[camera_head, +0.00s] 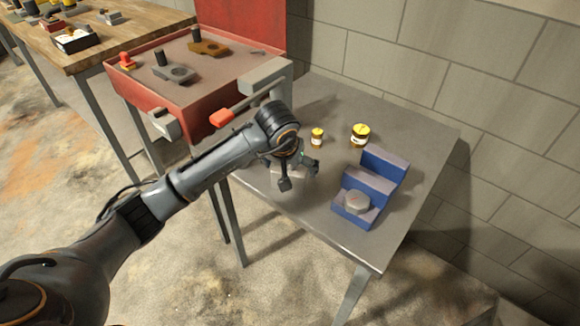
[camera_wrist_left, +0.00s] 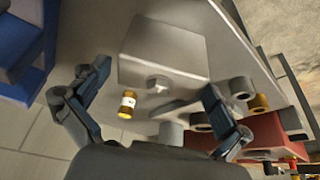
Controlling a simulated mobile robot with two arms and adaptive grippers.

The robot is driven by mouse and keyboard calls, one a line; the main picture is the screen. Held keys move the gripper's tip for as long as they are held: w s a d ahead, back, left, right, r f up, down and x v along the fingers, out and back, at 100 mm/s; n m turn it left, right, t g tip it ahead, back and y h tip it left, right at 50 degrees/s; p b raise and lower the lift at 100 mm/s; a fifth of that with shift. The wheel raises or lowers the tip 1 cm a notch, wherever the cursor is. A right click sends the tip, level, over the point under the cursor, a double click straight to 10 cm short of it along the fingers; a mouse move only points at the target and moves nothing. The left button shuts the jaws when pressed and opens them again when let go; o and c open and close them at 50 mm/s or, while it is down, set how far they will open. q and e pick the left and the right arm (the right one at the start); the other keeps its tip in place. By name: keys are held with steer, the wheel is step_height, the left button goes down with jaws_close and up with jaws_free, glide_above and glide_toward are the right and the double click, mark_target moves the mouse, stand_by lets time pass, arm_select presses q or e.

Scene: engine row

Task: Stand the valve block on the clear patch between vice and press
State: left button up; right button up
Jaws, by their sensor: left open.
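A pale grey block, which looks like the valve block (camera_head: 278,171), stands on the grey metal table and is partly hidden by my left gripper (camera_head: 299,176). In the left wrist view the block (camera_wrist_left: 165,45) shows a flat face and a small knob. My left gripper (camera_wrist_left: 157,80) is open there, its fingers spread on either side of the knob. I cannot tell whether a finger touches the block. No vice or press can be told for sure in these views. My right gripper is not in view.
A blue stepped stand (camera_head: 370,182) holds a round grey part (camera_head: 357,202). Two yellow-capped jars (camera_head: 317,137) (camera_head: 360,134) stand at the table's back. A red cart (camera_head: 190,90) with loose parts adjoins the table (camera_head: 420,130). A wooden bench (camera_head: 130,27) stands at the far left.

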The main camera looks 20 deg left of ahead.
arm_select(q)
steer(key=shift+r, duration=0.3)
steer(key=b+v, duration=0.1)
steer(key=v, duration=1)
steer(key=shift+s+r, duration=0.15)
steer(key=shift+r, duration=0.2)
stand_by(0.4)
